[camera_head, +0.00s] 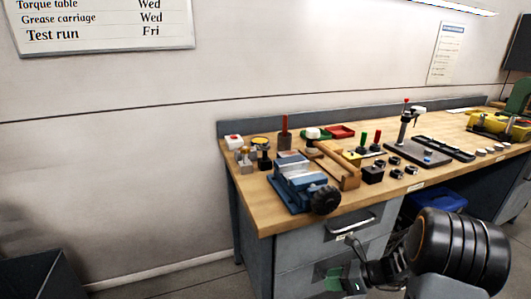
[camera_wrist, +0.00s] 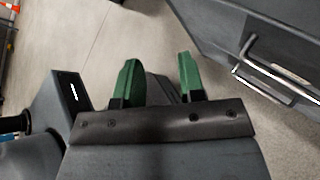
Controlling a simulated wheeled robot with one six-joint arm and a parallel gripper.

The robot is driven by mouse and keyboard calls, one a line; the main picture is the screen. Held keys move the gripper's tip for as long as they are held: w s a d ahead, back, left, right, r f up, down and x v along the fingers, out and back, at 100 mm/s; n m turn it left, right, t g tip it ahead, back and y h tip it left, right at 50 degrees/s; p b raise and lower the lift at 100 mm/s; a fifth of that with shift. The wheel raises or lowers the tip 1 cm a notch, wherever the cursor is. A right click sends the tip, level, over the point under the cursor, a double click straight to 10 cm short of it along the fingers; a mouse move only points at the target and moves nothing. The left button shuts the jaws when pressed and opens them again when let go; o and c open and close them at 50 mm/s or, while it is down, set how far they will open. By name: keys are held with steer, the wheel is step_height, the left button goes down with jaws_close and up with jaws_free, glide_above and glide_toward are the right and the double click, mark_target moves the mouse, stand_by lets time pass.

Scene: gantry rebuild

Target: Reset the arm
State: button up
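My gripper (camera_wrist: 158,78) shows in the wrist view with two green fingers standing apart and nothing between them. It hangs over the bare floor, with the grey bench drawers at the right. In the head view my gripper (camera_head: 340,279) is low in front of the bench drawers, below the table top, at the end of my dark arm.
The wooden workbench (camera_head: 262,218) carries a blue vise (camera_head: 300,185), a wooden frame (camera_head: 338,165), a black stand (camera_head: 417,152) and several small parts. A drawer handle (camera_head: 350,228) juts from the front, near my gripper. A blue bin (camera_head: 440,201) sits under the bench. Floor at left is mostly clear.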

steer(key=s+a+r+n+h+p, duration=0.1)
steer(key=s+r+n+h+p, duration=0.2)
steer(key=r+n, duration=0.5)
steer(key=s+a+r+n+h+p, duration=0.1)
steer(key=s+r+n+h+p, duration=0.3)
steer(key=r, duration=0.9)
steer(key=s+a+r+n+h+p, duration=0.2)
steer(key=s+r+n+h+p, duration=0.2)
steer(key=r+n+p, duration=0.3)
step_height(320, 180, up, 4)
steer(key=s+n, duration=0.1)
steer(key=n, duration=0.5)
steer(key=shift+s+n+p, duration=0.4)
